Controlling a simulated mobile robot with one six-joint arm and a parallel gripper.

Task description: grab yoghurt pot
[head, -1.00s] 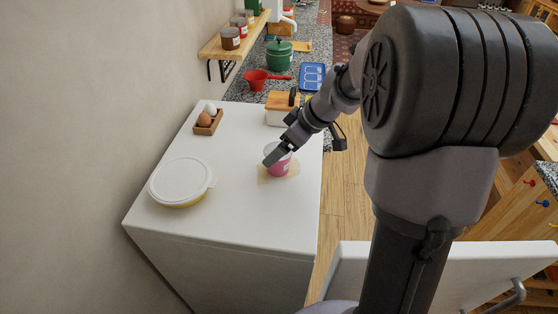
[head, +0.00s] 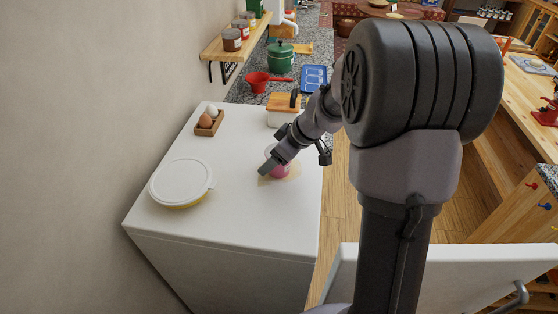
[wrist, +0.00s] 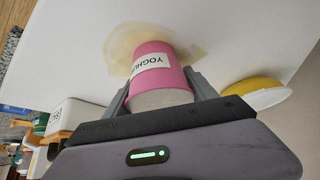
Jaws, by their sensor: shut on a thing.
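The yoghurt pot (wrist: 154,68) is pink with a white label and a pale lid. In the head view the pot (head: 282,171) stands on the white top, over a tan patch, partly hidden behind my gripper (head: 268,164). In the wrist view my gripper (wrist: 160,92) has one finger on each side of the pot, near its lid end, and is shut on it. The base of the pot is by the tan patch; I cannot tell whether it touches the surface.
A lidded yellow bowl (head: 181,182) sits at the left of the white top (head: 226,222). An egg holder (head: 209,124) is behind it. A white box with a wooden lid (head: 283,108) stands at the back. The front middle is clear.

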